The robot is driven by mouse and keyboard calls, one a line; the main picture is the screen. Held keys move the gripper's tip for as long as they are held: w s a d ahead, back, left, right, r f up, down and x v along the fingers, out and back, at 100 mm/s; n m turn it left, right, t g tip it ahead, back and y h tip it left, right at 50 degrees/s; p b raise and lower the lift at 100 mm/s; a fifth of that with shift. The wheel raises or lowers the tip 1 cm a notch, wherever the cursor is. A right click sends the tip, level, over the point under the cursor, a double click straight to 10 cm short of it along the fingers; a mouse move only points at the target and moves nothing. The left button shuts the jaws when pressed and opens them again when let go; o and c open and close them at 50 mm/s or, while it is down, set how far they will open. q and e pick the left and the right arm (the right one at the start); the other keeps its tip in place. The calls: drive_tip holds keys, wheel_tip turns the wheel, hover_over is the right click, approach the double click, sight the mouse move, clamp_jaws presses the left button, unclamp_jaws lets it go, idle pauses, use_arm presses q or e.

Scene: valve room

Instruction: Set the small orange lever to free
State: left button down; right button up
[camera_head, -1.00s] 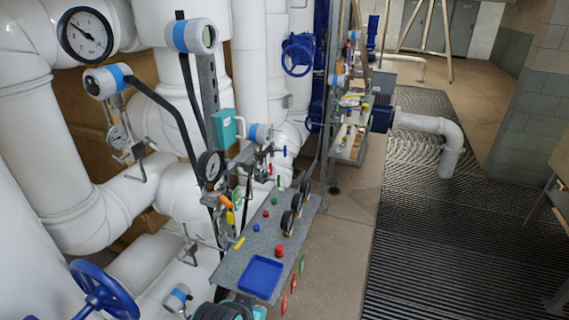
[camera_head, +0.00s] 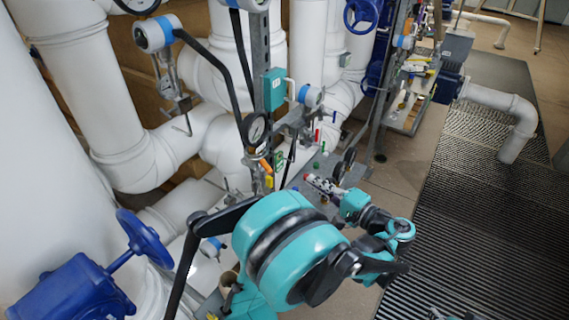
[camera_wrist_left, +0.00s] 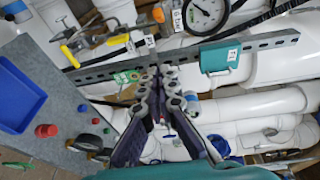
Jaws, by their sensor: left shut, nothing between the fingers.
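The small orange lever (camera_head: 265,165) shows just below the round dial gauge, beside a yellow tag. In the left wrist view an orange piece (camera_wrist_left: 158,13) near the gauge at the top looks like the same lever. Its exact setting cannot be read. My left gripper (camera_head: 313,181) is to the right of the lever in the head view, over the grey panel, and apart from it. In the left wrist view the gripper's fingers (camera_wrist_left: 157,75) are shut and empty, with the orange piece beyond their tips. My right gripper is not seen.
The dial gauge (camera_head: 255,128) and a teal box (camera_head: 274,88) sit by the lever on a steel upright. A green tag (camera_wrist_left: 127,76) and a yellow handle (camera_wrist_left: 69,56) are close by. The grey panel carries a blue tray (camera_wrist_left: 18,92) and a red knob (camera_wrist_left: 46,130).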

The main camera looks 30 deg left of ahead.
sight(272, 172)
use_arm(q)
drive_tip(key=a+b, duration=0.2)
drive_tip(key=a, duration=0.8)
drive_tip(key=shift+s+a+r+y, duration=0.15)
drive_tip(key=shift+a+r+y, duration=0.05)
drive_tip(key=shift+a+y, duration=0.2)
drive_tip(key=shift+s+a+f+b, duration=0.1)
drive_tip(key=shift+s+a+b, duration=0.35)
drive_tip(key=shift+s, duration=0.6)
drive_tip(key=shift+w, duration=0.1)
